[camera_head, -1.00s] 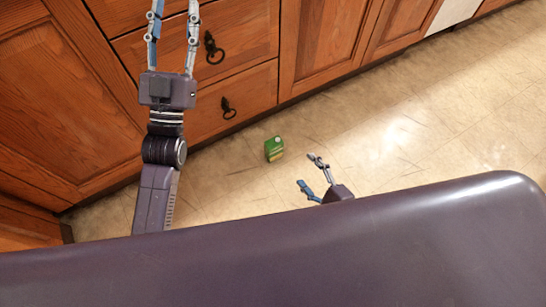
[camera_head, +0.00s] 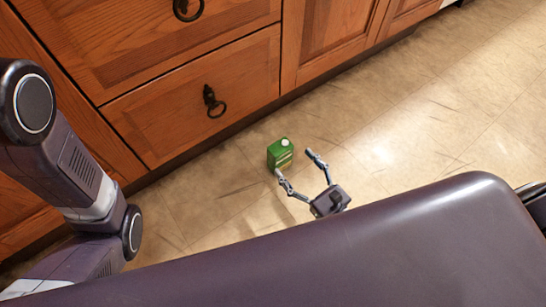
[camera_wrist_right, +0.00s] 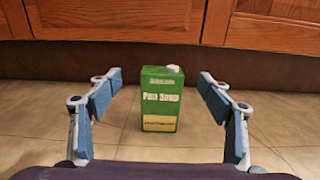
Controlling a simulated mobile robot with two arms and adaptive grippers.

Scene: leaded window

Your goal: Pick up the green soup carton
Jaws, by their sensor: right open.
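The green soup carton (camera_head: 280,154) stands upright on the tiled floor near the cabinet base, with a white cap on top. In the right wrist view the carton (camera_wrist_right: 161,100) stands between and a little beyond the fingers, its label facing me. My right gripper (camera_head: 296,164) is open and empty, its fingers pointing at the carton. In the right wrist view the gripper (camera_wrist_right: 160,85) has blue pads spread to either side of the carton, with a gap on both sides. My left gripper is out of view; only part of my left arm shows at the left.
Wooden cabinets with drawers (camera_head: 215,85) and dark ring pulls (camera_head: 213,101) rise behind the carton, above a dark recessed base. The tiled floor (camera_head: 430,120) is clear to the right of the carton.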

